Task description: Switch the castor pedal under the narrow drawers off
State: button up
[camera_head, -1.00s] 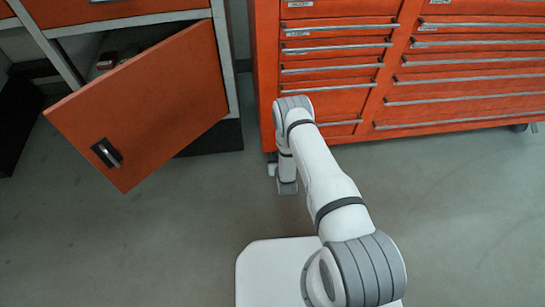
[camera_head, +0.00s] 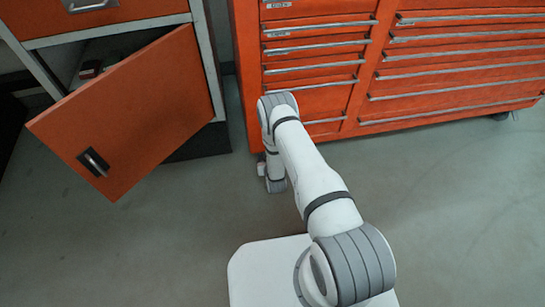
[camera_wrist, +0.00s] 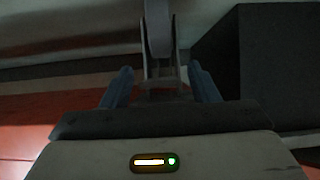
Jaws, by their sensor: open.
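The orange chest's narrow drawers (camera_head: 316,52) stand in the middle of the head view, behind my arm. The castor under them is hidden there by my wrist. In the wrist view a grey castor (camera_wrist: 159,35) shows at the top centre, with its wheel and fork. A flat piece that may be its pedal (camera_wrist: 160,84) lies below it, too dark to be sure. My gripper (camera_wrist: 160,82) is open, its two blue fingers on either side of the castor's lower part. I cannot tell whether they touch it.
Wide drawers (camera_head: 455,70) fill the right of the chest, with another castor (camera_head: 500,117) at its right end. An open orange cabinet door (camera_head: 130,115) juts out at the left. The grey floor (camera_head: 455,215) is clear at the right.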

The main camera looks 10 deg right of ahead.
jog(key=p+v, duration=0.3)
jog(key=v, duration=0.4)
jog(key=shift+s+r, duration=0.15)
jog(key=shift+s, duration=0.25)
